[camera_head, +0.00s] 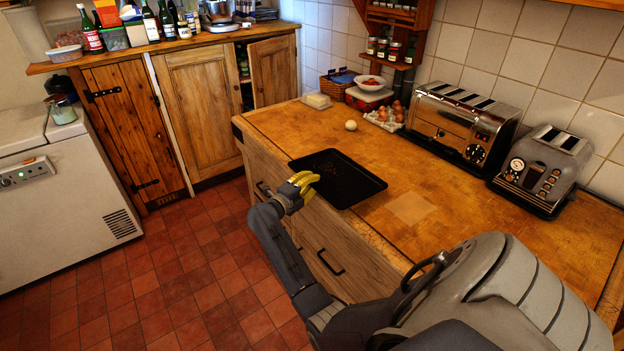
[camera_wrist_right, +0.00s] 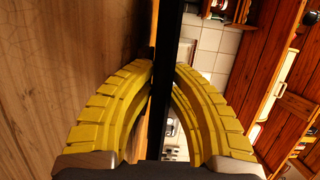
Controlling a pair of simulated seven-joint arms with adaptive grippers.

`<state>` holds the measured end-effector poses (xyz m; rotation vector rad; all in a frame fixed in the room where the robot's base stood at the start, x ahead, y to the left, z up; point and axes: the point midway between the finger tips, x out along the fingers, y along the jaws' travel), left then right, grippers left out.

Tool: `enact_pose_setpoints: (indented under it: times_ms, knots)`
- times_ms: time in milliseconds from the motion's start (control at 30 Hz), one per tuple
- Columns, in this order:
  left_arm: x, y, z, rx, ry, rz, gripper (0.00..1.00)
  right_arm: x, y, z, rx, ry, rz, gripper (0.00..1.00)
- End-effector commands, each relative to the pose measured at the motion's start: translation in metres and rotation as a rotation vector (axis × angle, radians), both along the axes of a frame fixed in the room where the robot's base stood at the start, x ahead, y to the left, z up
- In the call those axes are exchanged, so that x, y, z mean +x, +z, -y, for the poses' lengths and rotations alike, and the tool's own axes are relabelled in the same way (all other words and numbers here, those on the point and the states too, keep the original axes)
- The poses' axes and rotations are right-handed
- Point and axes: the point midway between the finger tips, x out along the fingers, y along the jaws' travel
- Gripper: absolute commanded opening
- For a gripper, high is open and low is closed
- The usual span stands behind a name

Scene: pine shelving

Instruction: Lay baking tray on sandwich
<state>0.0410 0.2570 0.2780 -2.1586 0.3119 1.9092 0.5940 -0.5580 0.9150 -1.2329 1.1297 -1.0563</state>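The black rectangular baking tray (camera_head: 345,180) lies flat, or nearly so, at the front edge of the wooden worktop. My right gripper (camera_head: 303,183), with yellow fingers, is at the tray's near edge. In the right wrist view the fingers (camera_wrist_right: 165,68) close in on both sides of the tray's dark edge (camera_wrist_right: 166,30) and seem to touch it. I see no clear sandwich. A pale flat square (camera_head: 411,208) shows on the worktop right of the tray; I cannot tell whether it is bread or a patch in the wood. My left gripper is not in view.
Two metal toasters, a large one (camera_head: 460,122) and a smaller one (camera_head: 543,170), stand along the tiled wall. Eggs (camera_head: 390,114), a pale round item (camera_head: 351,125) and a butter dish (camera_head: 317,101) are behind the tray. The worktop right of the tray is mostly clear.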

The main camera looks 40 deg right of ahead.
Motion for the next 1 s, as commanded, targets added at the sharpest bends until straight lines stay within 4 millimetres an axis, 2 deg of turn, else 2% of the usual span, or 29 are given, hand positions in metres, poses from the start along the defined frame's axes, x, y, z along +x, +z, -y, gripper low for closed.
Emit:
enact_pose_setpoints:
  times_ms: [33,167,633,767,1000]
  knots:
    - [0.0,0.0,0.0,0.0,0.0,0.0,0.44,0.0,0.0,0.0,0.001,0.0,0.0,0.16]
    - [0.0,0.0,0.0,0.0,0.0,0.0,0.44,0.0,-0.001,0.0,0.003,0.0,0.0,0.31]
    - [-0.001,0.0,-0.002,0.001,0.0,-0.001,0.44,-0.001,-0.007,-0.005,0.014,0.0,-0.004,0.31]
    - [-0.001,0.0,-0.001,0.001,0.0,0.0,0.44,-0.003,-0.007,-0.017,0.013,0.001,-0.005,0.31]
    - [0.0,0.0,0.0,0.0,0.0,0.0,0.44,-0.008,-0.001,-0.057,0.011,0.002,-0.001,0.31]
